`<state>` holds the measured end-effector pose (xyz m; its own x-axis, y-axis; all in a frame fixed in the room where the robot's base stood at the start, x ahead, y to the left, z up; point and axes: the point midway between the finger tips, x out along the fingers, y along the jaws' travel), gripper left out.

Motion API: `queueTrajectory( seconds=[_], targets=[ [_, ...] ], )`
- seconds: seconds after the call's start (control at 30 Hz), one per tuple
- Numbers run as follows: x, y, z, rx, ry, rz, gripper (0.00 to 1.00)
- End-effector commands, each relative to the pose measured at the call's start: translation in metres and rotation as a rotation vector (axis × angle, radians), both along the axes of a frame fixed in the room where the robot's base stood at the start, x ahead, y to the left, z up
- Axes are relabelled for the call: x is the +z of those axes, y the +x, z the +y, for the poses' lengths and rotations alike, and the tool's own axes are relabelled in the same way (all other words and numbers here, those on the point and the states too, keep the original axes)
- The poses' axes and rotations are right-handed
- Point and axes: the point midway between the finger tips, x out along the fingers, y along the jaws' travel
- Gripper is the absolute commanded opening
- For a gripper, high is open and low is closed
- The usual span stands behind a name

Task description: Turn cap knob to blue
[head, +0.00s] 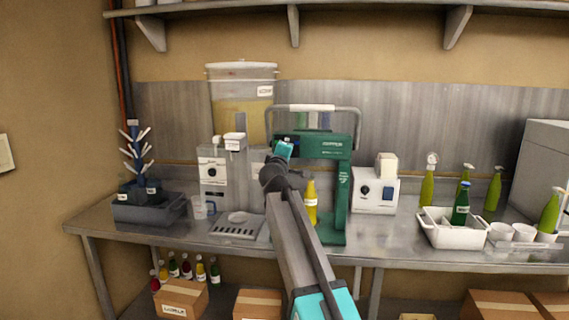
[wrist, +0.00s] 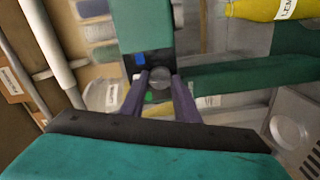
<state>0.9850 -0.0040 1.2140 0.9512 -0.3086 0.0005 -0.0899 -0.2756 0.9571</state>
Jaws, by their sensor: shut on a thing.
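The green capper (head: 338,147) stands on the bench with a grey carry handle on top. In the wrist view its green body (wrist: 147,25) carries a small round grey knob (wrist: 159,76). A blue mark (wrist: 139,59) sits at the knob's upper left and a green mark (wrist: 149,97) below it. My gripper (wrist: 159,84) has its two purple fingers on either side of the knob and is shut on it. I cannot tell which mark the knob points to. In the head view my arm hides the knob and the fingers.
A yellow bottle (head: 311,205) stands in the capper. A grey dispenser (head: 212,172) is to the left, a white box with a dial (head: 374,191) to the right. A white tub (head: 455,232) and several bottles stand further right. Shelf brackets hang above.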

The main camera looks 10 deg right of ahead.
Motion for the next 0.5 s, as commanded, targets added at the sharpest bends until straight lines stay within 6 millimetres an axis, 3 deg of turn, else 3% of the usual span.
queueTrajectory(
  seconds=[0.5],
  targets=[
    [-0.0049,0.0006,-0.0004,-0.001,0.325,-0.105,0.06]
  ],
)
